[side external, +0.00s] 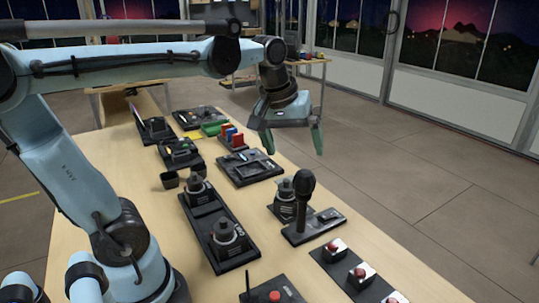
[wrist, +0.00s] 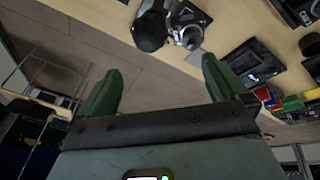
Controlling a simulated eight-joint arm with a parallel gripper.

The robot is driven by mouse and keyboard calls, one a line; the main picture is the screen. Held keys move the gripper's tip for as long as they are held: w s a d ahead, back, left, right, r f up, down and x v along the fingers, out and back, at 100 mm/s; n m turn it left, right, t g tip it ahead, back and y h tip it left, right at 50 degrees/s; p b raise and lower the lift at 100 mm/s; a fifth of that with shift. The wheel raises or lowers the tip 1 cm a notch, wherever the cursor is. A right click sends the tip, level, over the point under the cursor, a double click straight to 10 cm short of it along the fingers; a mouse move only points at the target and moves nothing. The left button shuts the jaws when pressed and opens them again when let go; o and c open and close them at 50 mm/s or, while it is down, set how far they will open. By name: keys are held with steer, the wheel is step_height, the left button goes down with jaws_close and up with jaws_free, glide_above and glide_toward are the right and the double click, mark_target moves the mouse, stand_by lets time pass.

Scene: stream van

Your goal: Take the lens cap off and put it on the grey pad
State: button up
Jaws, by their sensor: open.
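My gripper (side external: 295,152) is open and empty, above the far right edge of the table, with its green fingers pointing down. Its spread fingers also show in the wrist view (wrist: 160,66). Squat dark round units that look like lenses stand on the table: one beside the microphone (side external: 285,204), and two on a long black tray, a rear one (side external: 197,188) and a front one (side external: 226,232). The unit beside the microphone seems to show in the wrist view (wrist: 188,37), beyond the fingers. I cannot tell which part is the lens cap, nor pick out the grey pad.
An upright black microphone (side external: 305,190) stands on a dark base. Red-button boxes (side external: 357,272) line the near right edge. Bare wood (side external: 140,215) shows at the left.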

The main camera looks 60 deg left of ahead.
steer(key=s+d+f+m+t, duration=0.3)
steer(key=s+d+f+m, duration=0.1)
steer(key=f+m, duration=0.3)
steer(key=shift+s+d+f+m+h, duration=0.2)
steer(key=shift+s+d+m+h, duration=0.1)
steer(key=shift+s, duration=0.25)
steer(key=shift+s+f, duration=0.15)
steer(key=shift+f, duration=0.1)
steer(key=shift+c, duration=1)
steer(key=shift+m, duration=0.3)
steer(key=c, duration=0.8)
steer(key=shift+o, duration=0.2)
steer(key=shift+r, duration=0.1)
